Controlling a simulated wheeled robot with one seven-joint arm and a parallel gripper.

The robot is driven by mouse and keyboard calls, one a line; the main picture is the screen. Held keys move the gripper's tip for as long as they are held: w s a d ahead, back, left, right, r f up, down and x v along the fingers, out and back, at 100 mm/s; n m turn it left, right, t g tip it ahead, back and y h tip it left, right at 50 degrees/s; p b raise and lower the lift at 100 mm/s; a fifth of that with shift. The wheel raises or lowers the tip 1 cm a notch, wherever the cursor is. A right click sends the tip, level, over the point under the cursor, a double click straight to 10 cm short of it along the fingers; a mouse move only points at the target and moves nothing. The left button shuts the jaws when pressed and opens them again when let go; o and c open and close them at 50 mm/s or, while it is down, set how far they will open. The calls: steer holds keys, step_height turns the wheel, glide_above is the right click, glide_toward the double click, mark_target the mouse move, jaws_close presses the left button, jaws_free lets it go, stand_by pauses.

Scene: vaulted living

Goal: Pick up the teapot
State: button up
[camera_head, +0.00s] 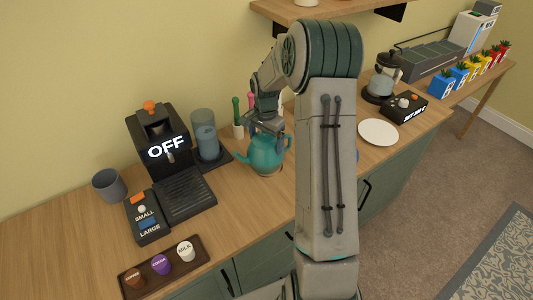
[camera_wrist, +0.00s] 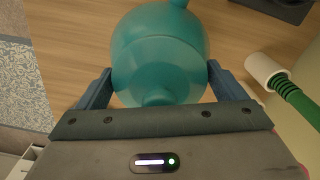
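The teal teapot (camera_head: 265,152) is upright at the middle of the wooden counter, its spout toward the left in the head view. In the wrist view, its rounded body and lid (camera_wrist: 158,60) fill the space between the fingers. My gripper (camera_head: 263,125) is at the teapot's top from above and behind. In the wrist view, the two blue fingers of my gripper (camera_wrist: 159,72) are on either side of the teapot, their tips right at its outline. Whether they press on it or only flank it cannot be told. The handle is not clearly visible.
A black coffee machine (camera_head: 160,150) and blue-grey cups (camera_head: 206,140) stand left of the teapot. A white holder with a green-handled utensil (camera_head: 237,118) is close behind, also in the wrist view (camera_wrist: 266,70). A white plate (camera_head: 378,132) lies right, beyond my arm. A shelf (camera_head: 275,12) hangs above.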

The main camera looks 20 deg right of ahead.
steer(key=c, duration=1)
steer(key=shift+c, duration=0.9)
steer(key=shift+w+r, duration=0.1)
steer(key=shift+r, duration=0.05)
